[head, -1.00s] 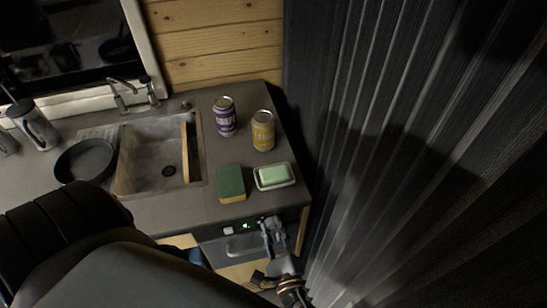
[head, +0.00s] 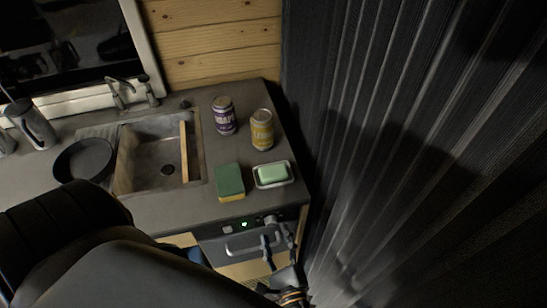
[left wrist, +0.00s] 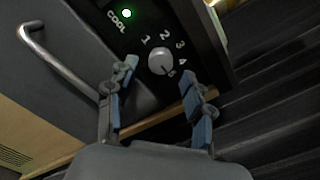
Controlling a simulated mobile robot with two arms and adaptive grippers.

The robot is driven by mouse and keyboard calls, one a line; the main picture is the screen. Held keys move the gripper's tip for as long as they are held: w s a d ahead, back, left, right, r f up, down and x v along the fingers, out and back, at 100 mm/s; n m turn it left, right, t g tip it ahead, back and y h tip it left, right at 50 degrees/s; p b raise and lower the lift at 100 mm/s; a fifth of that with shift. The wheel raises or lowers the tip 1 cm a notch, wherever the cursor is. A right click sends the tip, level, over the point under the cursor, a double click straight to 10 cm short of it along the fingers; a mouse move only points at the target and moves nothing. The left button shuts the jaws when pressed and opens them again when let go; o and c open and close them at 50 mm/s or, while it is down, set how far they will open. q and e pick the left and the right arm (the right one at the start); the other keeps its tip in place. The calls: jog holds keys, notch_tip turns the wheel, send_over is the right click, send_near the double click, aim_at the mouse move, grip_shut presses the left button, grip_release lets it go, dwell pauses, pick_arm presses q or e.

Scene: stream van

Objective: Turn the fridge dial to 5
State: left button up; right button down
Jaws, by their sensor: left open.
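The fridge dial (left wrist: 160,61) is a small round grey knob on the dark fridge panel, with numbers 1 to 5 printed around its right side. A pale pointer mark on it appears to point to the lower right, at the 5. The dial also shows in the head view (head: 270,220), at the panel's right end. My left gripper (left wrist: 160,84) is open and empty; its fingers lie to the near left and near right of the dial, apart from it. In the head view the left gripper (head: 278,238) is just below the dial. My right gripper is not in view.
A green light (left wrist: 127,13) glows by the word COOL. The fridge handle (left wrist: 58,58) is at left. On the counter (head: 190,212) above are a sponge (head: 230,180), a soap dish (head: 287,181), two cans and a sink. A dark curtain (head: 400,150) hangs close at right.

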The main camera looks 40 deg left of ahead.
pick_arm(q)
jog(key=v, duration=0.4)
jog(key=shift+s+d, duration=0.15)
jog(key=shift+d, duration=0.05)
jog(key=s+a+f+n+g+h, duration=0.1)
jog(key=s+a+f+g+h, duration=0.2)
jog(key=f, duration=0.8)
jog(key=s+a+f+g+h, duration=0.1)
jog(key=s+f+g+h, duration=0.25)
jog(key=f, duration=0.85)
jog(key=s+a+f+n+g+h, duration=0.1)
jog(key=s+f+n+g+h, duration=0.1)
jog(key=s+f+n, duration=0.5)
jog(key=s+a+f+n+g+h, duration=0.2)
jog(key=s+f+n+h, duration=0.3)
jog(key=s+f+n, duration=0.3)
jog(key=shift+s+a, duration=0.25)
jog(key=shift+s, duration=0.3)
